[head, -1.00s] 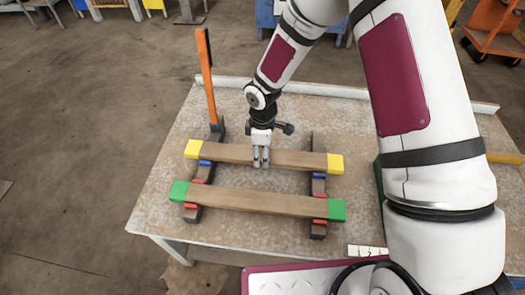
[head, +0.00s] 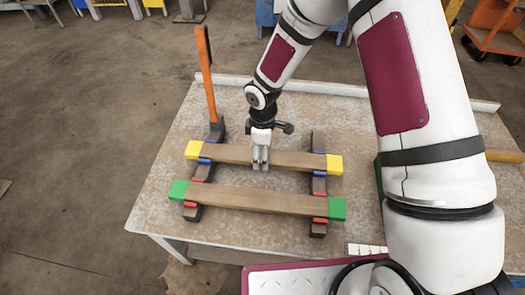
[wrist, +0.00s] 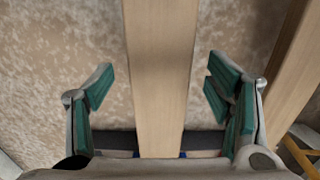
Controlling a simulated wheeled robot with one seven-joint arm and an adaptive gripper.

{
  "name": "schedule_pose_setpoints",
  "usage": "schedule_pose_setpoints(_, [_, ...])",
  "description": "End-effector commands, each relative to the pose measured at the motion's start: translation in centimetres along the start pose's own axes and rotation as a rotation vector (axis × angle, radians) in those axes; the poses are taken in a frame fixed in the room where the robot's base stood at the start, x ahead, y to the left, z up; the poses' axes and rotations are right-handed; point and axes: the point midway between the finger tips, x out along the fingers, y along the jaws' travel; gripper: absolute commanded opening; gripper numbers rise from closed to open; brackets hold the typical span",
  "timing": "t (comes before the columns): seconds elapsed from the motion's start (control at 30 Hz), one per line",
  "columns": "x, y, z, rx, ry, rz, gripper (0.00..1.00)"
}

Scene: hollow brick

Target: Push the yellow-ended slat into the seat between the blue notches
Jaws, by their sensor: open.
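The yellow-ended slat (head: 295,160) lies across the two dark supports, at their blue notches (head: 319,173). The blue marks show beside its underside near both ends. Whether it sits fully down in the seat I cannot tell. My gripper (head: 260,168) is over the slat, left of its middle. In the wrist view the slat (wrist: 160,70) runs between my open fingers (wrist: 160,90), with a gap on each side. The fingers hold nothing.
A green-ended slat (head: 255,201) lies parallel in front, by the red notches (head: 320,221). An upright orange bar (head: 207,75) rises at the left support's back end. The worn table (head: 375,140) has a raised back edge, with bare room between the back edge and the slats.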

Motion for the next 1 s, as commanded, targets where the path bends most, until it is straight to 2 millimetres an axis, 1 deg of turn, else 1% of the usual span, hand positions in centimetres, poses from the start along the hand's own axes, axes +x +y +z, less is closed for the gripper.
schedule_pose_setpoints(0.07, [-0.1,0.0,0.0,0.0,0.0,0.0,0.73])
schedule_pose_setpoints(0.17, [-0.9,0.1,0.0,0.001,0.001,0.001,0.73])
schedule_pose_setpoints(0.27, [-2.4,0.1,0.0,0.002,0.001,0.003,0.73])
schedule_pose_setpoints(0.5, [-7.4,0.1,0.0,0.001,0.001,0.004,0.73])
schedule_pose_setpoints(0.6, [-9.2,0.1,0.0,0.002,0.001,0.003,0.73])
schedule_pose_setpoints(0.7, [-10.6,0.1,0.0,0.001,0.001,0.002,0.73])
schedule_pose_setpoints(0.83, [-11.6,0.1,0.0,0.001,0.0,0.001,0.73])
schedule_pose_setpoints(1.0, [-12.0,0.0,0.0,0.0,0.0,0.0,0.73])
